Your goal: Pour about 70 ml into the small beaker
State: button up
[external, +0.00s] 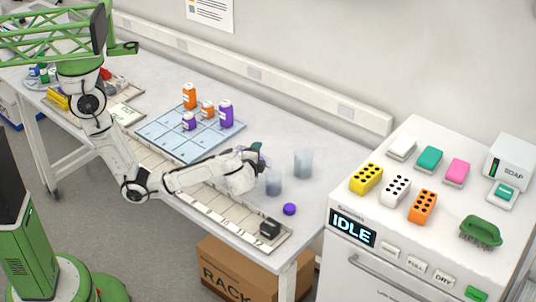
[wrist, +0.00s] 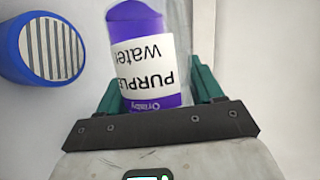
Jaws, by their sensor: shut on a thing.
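My gripper (wrist: 158,100) is shut on a purple bottle (wrist: 155,99), whose white label reads "PURPLE water" upside down in the wrist view. In the external view my gripper (external: 258,165) is over the right part of the bench, and the bottle is mostly hidden there. Just right of my gripper stands a clear greyish beaker (external: 273,184), the smaller-looking one. A taller clear beaker (external: 303,164) stands behind it to the right. I cannot make out the liquid level in either. The bottle's exact tilt is hard to tell.
A purple round object (external: 289,209) lies near the bench's front edge. A blue round thing with a ribbed grey face (wrist: 52,50) shows at upper left in the wrist view. Orange (external: 189,97) and purple bottles (external: 226,115) stand on a blue grid mat (external: 165,137). A dark block (external: 269,229) sits at the front strip's end.

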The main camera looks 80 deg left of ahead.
jog(key=shift+r+m+y+p, duration=0.4)
jog(key=shift+r+m+p, duration=0.2)
jog(key=shift+p, duration=0.65)
dwell(1.4)
jog(key=shift+s+a+f+n+h+b, duration=0.1)
jog(key=shift+f+n+h+b, duration=0.2)
jog(key=shift+f+b, duration=0.7)
jog(key=shift+n+b, duration=0.3)
jog(key=shift+b, duration=0.6)
jog(key=shift+r+h, duration=0.25)
jog(key=shift+h, duration=0.05)
jog(key=shift+s+a+n+h+b, duration=0.2)
jog(key=shift+s+n+h+b, duration=0.1)
jog(key=shift+n+b, duration=0.6)
jog(key=shift+w+r+t+p, duration=0.1)
jog(key=shift+r+t+p, duration=0.2)
jog(key=shift+r+t, duration=0.15)
jog(key=shift+w+d+n+h, duration=0.1)
jog(key=shift+d+n+h, duration=0.05)
jog(key=shift+n+h, duration=0.35)
